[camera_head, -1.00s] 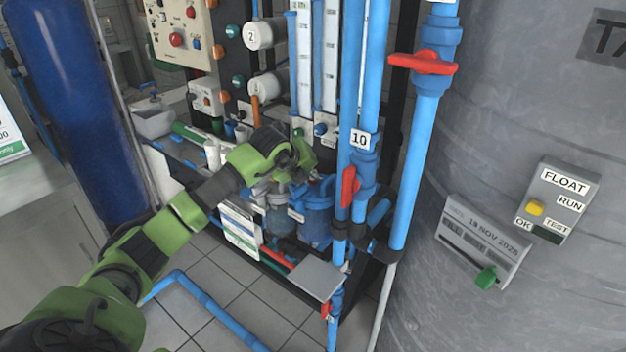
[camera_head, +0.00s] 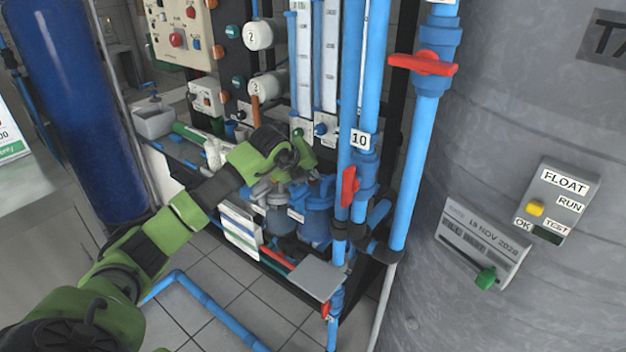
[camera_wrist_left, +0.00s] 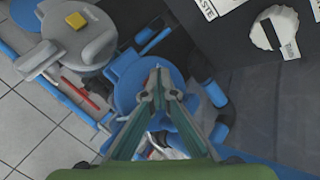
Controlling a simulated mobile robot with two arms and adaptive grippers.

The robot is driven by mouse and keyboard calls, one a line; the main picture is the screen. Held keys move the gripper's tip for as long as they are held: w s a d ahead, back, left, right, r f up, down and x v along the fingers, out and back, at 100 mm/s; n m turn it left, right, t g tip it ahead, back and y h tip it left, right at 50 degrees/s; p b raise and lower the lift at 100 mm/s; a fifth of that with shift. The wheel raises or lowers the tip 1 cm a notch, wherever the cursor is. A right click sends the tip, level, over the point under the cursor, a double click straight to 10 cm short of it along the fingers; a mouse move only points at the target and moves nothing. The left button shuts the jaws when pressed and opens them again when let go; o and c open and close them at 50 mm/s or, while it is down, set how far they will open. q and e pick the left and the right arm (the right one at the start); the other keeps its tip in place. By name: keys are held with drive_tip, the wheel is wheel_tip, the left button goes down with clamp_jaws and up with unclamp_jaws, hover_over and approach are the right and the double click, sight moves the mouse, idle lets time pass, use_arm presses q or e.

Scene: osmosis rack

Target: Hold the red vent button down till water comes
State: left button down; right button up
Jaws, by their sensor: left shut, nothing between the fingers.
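My left gripper (camera_head: 287,172) is over the blue filter housings (camera_head: 316,212) low on the rack. In the left wrist view its fingers (camera_wrist_left: 158,82) are shut with nothing between them. The tips lie over the round blue top of a housing (camera_wrist_left: 128,80). Left of the tips, a grey housing cap (camera_wrist_left: 98,44) carries a small orange-yellow square button (camera_wrist_left: 76,21). Whether the fingertips touch anything, I cannot tell. No water shows coming out. My right gripper is not in view.
Blue upright pipes with a red valve handle (camera_head: 424,64) stand right of my gripper. A large grey tank (camera_head: 480,120) fills the right side. A control panel (camera_head: 184,32) with several knobs is at the upper left. Tiled floor (camera_head: 225,290) lies open in front.

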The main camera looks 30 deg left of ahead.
sight(311, 182)
use_arm(q)
drive_tip(key=shift+r, duration=0.5)
drive_tip(key=shift+r+p, duration=0.3)
drive_tip(key=shift+p, duration=0.05)
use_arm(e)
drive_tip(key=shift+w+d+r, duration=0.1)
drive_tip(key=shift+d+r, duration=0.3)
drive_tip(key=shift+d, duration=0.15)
use_arm(q)
drive_tip(key=shift+r, duration=0.1)
drive_tip(key=shift+r+p, duration=1.4)
drive_tip(key=shift+r, duration=1.05)
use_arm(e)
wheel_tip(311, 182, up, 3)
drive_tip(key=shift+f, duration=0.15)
use_arm(q)
drive_tip(key=shift+f, duration=0.1)
